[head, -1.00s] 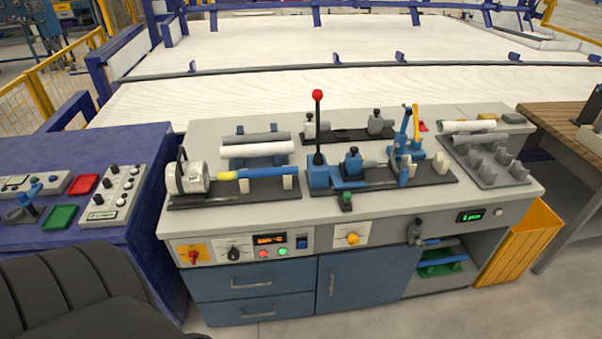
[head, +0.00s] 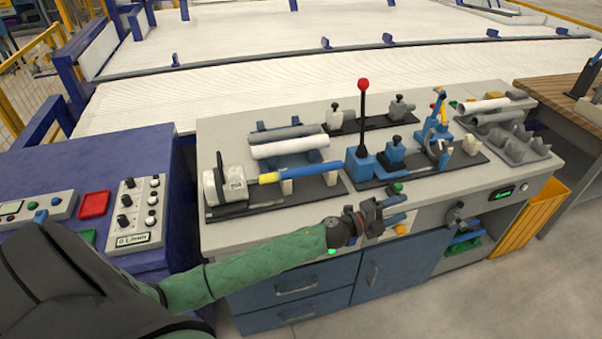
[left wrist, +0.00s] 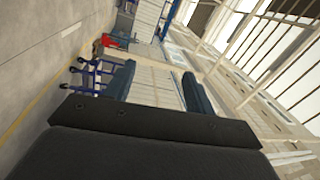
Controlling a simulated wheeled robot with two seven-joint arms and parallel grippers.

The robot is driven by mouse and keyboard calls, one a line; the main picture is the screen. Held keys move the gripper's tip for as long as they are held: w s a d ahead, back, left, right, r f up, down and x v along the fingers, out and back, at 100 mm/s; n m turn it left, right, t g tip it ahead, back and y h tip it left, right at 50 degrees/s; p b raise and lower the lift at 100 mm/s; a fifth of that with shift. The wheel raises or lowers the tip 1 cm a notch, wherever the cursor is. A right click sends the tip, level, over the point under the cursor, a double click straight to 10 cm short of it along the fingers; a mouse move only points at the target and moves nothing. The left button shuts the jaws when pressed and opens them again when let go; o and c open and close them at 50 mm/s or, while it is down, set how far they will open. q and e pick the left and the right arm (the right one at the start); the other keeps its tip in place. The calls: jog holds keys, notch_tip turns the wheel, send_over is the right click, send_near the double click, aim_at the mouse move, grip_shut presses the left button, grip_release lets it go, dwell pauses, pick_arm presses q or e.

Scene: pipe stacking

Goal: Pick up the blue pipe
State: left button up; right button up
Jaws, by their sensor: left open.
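The blue pipe (head: 310,170) lies level on white supports on the left black plate of the bench. Its yellow left end (head: 270,178) meets a white round machine head (head: 226,186). My left gripper (head: 402,208) is open and empty, in front of the bench's front edge, to the right of and nearer than the pipe. Its two blue fingers point right. In the left wrist view the fingers (left wrist: 155,92) stand apart with nothing between them, and the pipe does not show. My right gripper is not in view.
A red-knobbed lever (head: 363,125) stands upright just right of the pipe. Behind the pipe lie a white pipe (head: 290,147) and a grey pipe (head: 285,133). Clamp fittings (head: 440,150) fill the middle right. A grey rack (head: 500,138) stands at the far right.

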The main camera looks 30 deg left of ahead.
pick_arm(q)
notch_tip(320, 180, up, 3)
jog(key=d+m+g+h, duration=0.2)
jog(key=m+g+h, duration=0.25)
jog(key=m, duration=0.35)
notch_tip(320, 180, up, 3)
jog(key=m+g+y, duration=1.1)
jog(key=m+y, duration=0.1)
jog(key=y, duration=0.5)
send_over(301, 168)
jog(key=shift+s+d+r+b, duration=0.2)
jog(key=shift+s+b, duration=0.1)
jog(key=shift+s, duration=0.1)
jog(key=shift+a+f, duration=0.1)
jog(key=shift+f, duration=0.05)
jog(key=shift+f+p, duration=0.45)
jog(key=shift+f, duration=0.5)
jog(key=f+p, duration=0.2)
jog(key=f, duration=0.2)
jog(key=shift+w+f+p, duration=0.2)
jog(key=shift+w+p, duration=0.15)
jog(key=shift+p, duration=0.05)
jog(key=shift+a+f, duration=0.1)
jog(key=shift+f, duration=0.4)
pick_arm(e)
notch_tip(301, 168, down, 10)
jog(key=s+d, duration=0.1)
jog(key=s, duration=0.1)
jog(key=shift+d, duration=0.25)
